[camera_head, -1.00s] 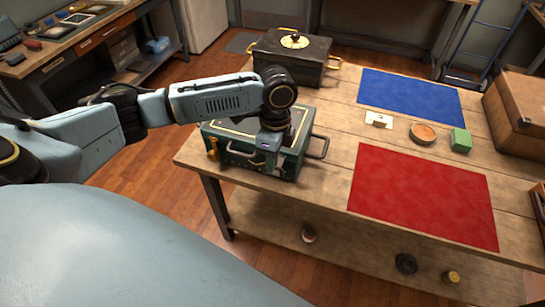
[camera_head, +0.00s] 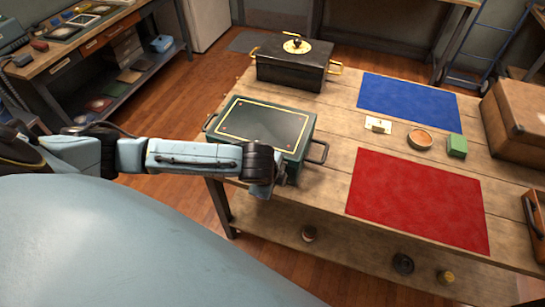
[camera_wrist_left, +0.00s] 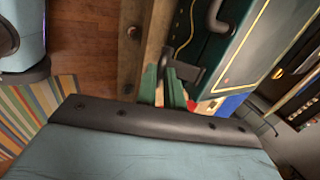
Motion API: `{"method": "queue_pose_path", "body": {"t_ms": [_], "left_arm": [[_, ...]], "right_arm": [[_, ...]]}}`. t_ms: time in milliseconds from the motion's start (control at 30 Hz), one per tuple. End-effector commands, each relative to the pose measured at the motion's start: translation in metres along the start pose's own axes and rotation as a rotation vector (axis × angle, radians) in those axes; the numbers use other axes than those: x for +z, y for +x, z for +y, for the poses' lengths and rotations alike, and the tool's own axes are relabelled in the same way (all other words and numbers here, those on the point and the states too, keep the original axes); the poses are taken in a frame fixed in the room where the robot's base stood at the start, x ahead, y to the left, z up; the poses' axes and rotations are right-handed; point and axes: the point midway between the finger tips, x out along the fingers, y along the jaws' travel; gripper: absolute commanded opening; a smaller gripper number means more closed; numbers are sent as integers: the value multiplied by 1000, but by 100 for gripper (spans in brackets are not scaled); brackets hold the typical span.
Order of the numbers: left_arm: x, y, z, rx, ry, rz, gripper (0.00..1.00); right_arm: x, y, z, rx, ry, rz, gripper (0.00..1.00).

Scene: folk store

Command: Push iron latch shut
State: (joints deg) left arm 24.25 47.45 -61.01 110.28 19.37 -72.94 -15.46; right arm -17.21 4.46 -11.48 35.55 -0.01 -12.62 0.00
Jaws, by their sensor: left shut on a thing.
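A dark green metal box (camera_head: 262,125) with a yellow-lined lid lies closed-looking at the table's left front corner. My left arm comes in low along its front side and hides most of its front face. My left gripper's fingertips are hidden in the head view. In the left wrist view, the green fingers of my left gripper (camera_wrist_left: 166,82) are shut on a dark metal piece, the iron latch (camera_wrist_left: 187,70), beside the box's green side (camera_wrist_left: 215,48). How far the latch is turned I cannot tell. My right gripper is in neither view.
A black chest (camera_head: 292,68) with brass handles stands behind the box. A red mat (camera_head: 418,200) and a blue mat (camera_head: 408,100) lie to the right. A small plate (camera_head: 378,125), a round dish (camera_head: 420,139) and a green block (camera_head: 457,146) sit between the mats.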

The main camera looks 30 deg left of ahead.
Motion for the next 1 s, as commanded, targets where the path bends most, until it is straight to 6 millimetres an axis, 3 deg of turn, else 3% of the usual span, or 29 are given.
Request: {"method": "queue_pose_path", "body": {"t_ms": [367, 700, 1000], "left_arm": [[0, 31, 19, -347, 0, 4, 0], [0, 56, 21, -649, -1, 6, 0], [0, 66, 18, -822, 1, 6, 0]], "right_arm": [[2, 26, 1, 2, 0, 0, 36], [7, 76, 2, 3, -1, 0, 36], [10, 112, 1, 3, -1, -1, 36]]}}
